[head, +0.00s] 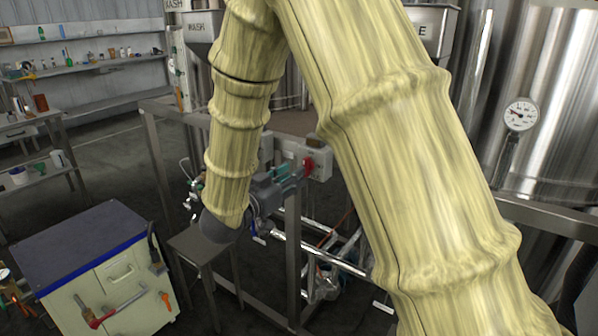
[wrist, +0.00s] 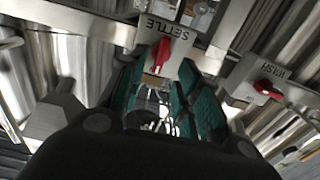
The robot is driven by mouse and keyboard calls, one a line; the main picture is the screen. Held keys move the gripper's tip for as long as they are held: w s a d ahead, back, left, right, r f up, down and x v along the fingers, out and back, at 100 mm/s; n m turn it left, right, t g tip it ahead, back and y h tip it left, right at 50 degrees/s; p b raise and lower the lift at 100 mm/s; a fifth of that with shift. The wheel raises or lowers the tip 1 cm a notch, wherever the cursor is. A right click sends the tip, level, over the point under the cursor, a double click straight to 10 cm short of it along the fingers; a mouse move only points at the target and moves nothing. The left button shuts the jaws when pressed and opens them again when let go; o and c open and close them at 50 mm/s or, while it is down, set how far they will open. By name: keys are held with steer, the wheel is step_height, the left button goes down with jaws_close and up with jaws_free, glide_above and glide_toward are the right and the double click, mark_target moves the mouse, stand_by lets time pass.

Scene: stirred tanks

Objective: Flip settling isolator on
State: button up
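The settling isolator is a red rotary handle (wrist: 160,54) on a light plate labelled SETTLE (wrist: 165,27), which appears upside down in the wrist view. My gripper (wrist: 160,78) has its two teal-padded fingers spread apart, with the red handle showing between and just beyond their tips. I cannot tell whether a finger touches the handle. In the head view my gripper (head: 288,174) is beside a red handle (head: 308,167) on a grey box; its label is not readable there, and my arm hides part of the panel.
A second red handle (wrist: 267,90), labelled WASH, sits to the right in the wrist view. Metal frame rails (head: 293,250) and pipes stand below the panel. A tool cabinet (head: 85,245) is at the lower left, and a steel tank (head: 545,100) with a gauge is at the right.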

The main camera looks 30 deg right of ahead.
steer(key=v, duration=0.5)
steer(key=shift+s+a, duration=0.15)
steer(key=shift+a, duration=0.15)
steer(key=s+a+f+n+y+p, duration=0.1)
steer(key=s+f+n+y+p, duration=0.2)
steer(key=f, duration=0.6)
steer(key=s+a+f+n+t+y+p, duration=0.1)
steer(key=a+f+n+y+p, duration=0.2)
steer(key=f, duration=0.6)
steer(key=s+f+n+y+p, duration=0.1)
steer(key=f+n+y, duration=0.3)
steer(key=f, duration=0.6)
steer(key=s+a+f+n+g+y+p, duration=0.1)
steer(key=s+f, duration=0.3)
steer(key=s, duration=0.6)
steer(key=s+a+f+n+g+y+p, duration=0.1)
steer(key=s+a+f+g+y+p, duration=0.1)
steer(key=s, duration=0.8)
steer(key=s+a+f+n+g+y+p, duration=0.1)
steer(key=s+a+f+g+y+p, duration=0.1)
steer(key=s+f, duration=0.5)
steer(key=s+g+y, duration=0.1)
steer(key=s+g, duration=0.1)
steer(key=s, duration=0.1)
steer(key=shift+a+g+y, duration=0.35)
steer(key=shift+g+y, duration=0.05)
